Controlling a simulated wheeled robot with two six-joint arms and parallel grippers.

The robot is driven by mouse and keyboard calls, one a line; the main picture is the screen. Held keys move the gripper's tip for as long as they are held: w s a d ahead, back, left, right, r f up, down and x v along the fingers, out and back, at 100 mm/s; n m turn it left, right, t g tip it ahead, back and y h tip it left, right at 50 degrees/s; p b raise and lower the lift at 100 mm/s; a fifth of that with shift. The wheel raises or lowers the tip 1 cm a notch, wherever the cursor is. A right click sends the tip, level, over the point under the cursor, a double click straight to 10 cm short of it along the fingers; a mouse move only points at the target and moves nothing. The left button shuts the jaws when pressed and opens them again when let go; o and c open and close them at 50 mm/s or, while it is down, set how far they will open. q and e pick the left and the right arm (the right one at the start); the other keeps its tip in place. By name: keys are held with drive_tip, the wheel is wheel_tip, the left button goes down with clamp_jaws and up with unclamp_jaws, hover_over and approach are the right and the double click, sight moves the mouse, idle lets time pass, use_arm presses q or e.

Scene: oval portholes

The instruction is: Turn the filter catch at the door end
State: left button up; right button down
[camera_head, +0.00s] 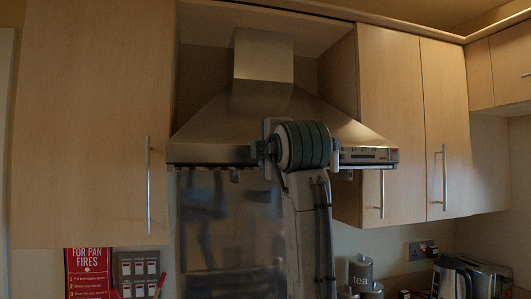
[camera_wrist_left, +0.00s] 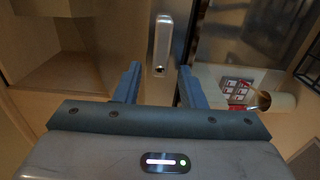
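The steel cooker hood (camera_head: 215,130) hangs between wall cupboards in the head view. Small metal fittings hang under its front edge, one left of my arm (camera_head: 235,175) and one right of it (camera_head: 345,175). I cannot tell which is at the door end. In the left wrist view a pale metal bar with a dark hole at its lower end (camera_wrist_left: 162,42), seemingly a filter catch, shows between the fingertips. My left gripper (camera_wrist_left: 159,70) is open, its fingers apart on either side; contact is not visible. In the head view my arm hides the fingers. My right gripper is not in view.
Cupboards flank the hood, with a tall door at left (camera_head: 85,120) and doors at right (camera_head: 390,120). A red fire sign (camera_head: 88,275) and a fuse-like panel (camera_head: 139,273) are on the wall below. A tea canister (camera_head: 360,272) and kettle (camera_head: 452,278) stand lower right.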

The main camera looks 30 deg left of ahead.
use_arm(q)
drive_tip(key=b+v, duration=0.4)
drive_tip(key=v, duration=0.6)
drive_tip(key=shift+s+d, duration=0.25)
drive_tip(key=shift+s, duration=0.05)
